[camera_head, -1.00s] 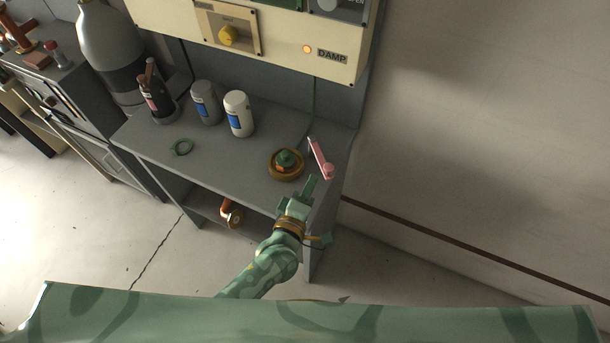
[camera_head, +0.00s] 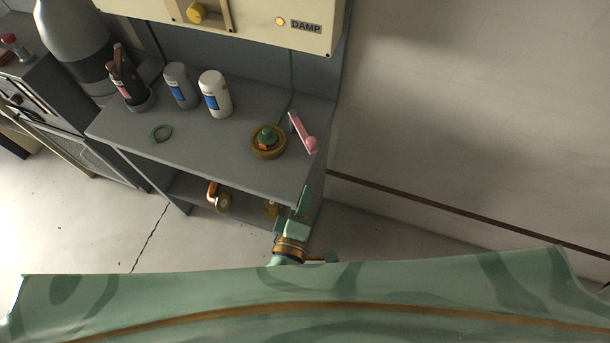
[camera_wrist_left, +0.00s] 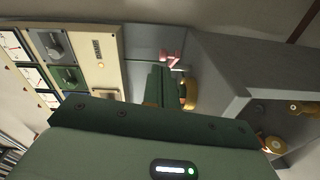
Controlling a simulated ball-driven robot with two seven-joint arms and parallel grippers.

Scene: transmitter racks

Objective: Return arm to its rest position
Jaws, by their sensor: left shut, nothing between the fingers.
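My left gripper (camera_head: 304,200) is in front of the grey bench's right front corner in the head view, pointing up the picture. Its fingers are shut with nothing between them. The left wrist view shows the gripper's green fingers (camera_wrist_left: 160,84) pointing towards the bench. My left forearm is mostly hidden behind my own green body at the bottom of the head view. My right gripper is in neither view.
A cream panel (camera_head: 262,27) hangs above. Floor on the right is clear.

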